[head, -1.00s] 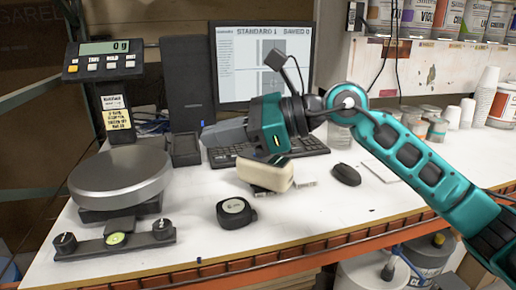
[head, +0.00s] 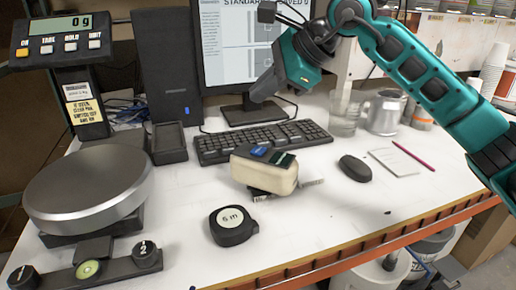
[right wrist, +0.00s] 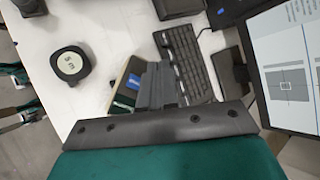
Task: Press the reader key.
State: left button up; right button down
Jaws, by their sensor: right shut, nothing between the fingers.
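The reader (head: 262,175) is a cream block lying on the table in front of the keyboard. A blue key (head: 258,151) and a dark panel show on its top. In the right wrist view the blue key (right wrist: 133,82) lies just left of the fingers, which cover part of the reader. My right gripper (head: 262,95) is shut and empty. It is raised above and behind the reader in the head view, fingers pointing down and left, apart from it. My left gripper is out of view.
A keyboard (head: 262,140) and a monitor (head: 255,50) stand behind the reader. A tape measure (head: 233,226) lies in front, a mouse (head: 354,169) to the right, and a scale (head: 90,187) to the left. A glass (head: 345,118) and metal mug (head: 385,112) stand at right.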

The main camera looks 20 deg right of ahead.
jog(key=b, duration=0.5)
send_over(262, 151)
notch_tip(262, 151, down, 7)
jog(key=shift+s+f, duration=0.1)
jog(key=shift+f, duration=0.05)
jog(key=shift+f+b, duration=0.6)
jog(key=shift+b, duration=0.05)
jog(key=shift+f, duration=0.15)
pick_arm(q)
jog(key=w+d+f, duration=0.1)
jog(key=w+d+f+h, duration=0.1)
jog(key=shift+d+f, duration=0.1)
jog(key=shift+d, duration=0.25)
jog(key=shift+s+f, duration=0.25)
pick_arm(e)
jog(key=shift+f+b, duration=0.45)
jog(key=shift+b, duration=0.05)
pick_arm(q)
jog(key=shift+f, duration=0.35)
